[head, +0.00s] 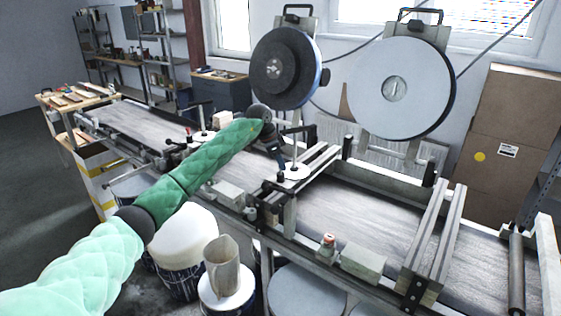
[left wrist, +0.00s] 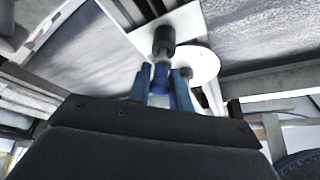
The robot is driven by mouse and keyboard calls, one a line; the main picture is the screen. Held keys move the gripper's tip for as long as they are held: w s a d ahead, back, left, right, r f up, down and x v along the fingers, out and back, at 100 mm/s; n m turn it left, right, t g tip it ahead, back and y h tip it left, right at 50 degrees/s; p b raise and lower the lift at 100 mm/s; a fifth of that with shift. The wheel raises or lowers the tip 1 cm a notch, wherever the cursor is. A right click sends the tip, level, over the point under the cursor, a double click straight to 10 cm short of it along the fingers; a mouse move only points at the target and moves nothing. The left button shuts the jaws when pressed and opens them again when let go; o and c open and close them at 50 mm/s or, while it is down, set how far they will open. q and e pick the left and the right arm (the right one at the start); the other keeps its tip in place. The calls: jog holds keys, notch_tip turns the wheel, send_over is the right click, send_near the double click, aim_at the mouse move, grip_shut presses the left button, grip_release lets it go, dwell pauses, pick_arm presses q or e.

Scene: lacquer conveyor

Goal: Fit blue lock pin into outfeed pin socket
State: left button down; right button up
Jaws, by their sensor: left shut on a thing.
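My left gripper (head: 277,152) is above the belt, beside a white disc with an upright post. In the left wrist view, its two blue fingers (left wrist: 160,88) are shut on the blue lock pin (left wrist: 160,77), which lies between them. A dark cylindrical piece (left wrist: 164,40) shows at the pin's far end, in front of a pale plate. I cannot tell whether it is part of the pin or the outfeed pin socket, nor whether the pin is seated. In the head view the pin is too small to tell from the gripper. My right gripper is in neither view.
The conveyor (head: 345,213) runs across the scene under metal cross frames. The white disc (head: 294,172) is close to my gripper. Two large reels (head: 400,88) stand behind. A red button (head: 328,240) is on the front rail. Buckets (head: 228,290) stand below.

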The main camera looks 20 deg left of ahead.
pick_arm(q)
jog(key=shift+f, duration=0.85)
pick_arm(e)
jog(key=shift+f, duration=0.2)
pick_arm(q)
jog(key=c, duration=1.2)
grip_release()
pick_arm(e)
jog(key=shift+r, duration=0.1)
pick_arm(q)
jog(key=shift+r+b, duration=0.1)
jog(key=shift+b, duration=0.25)
jog(key=b+v, duration=0.3)
jog(key=v, duration=0.4)
jog(key=shift+a+r, duration=0.1)
jog(key=shift+r, duration=0.15)
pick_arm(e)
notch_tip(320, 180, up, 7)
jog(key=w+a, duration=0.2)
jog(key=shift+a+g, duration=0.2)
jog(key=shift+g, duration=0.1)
pick_arm(q)
jog(key=shift+s, duration=0.1)
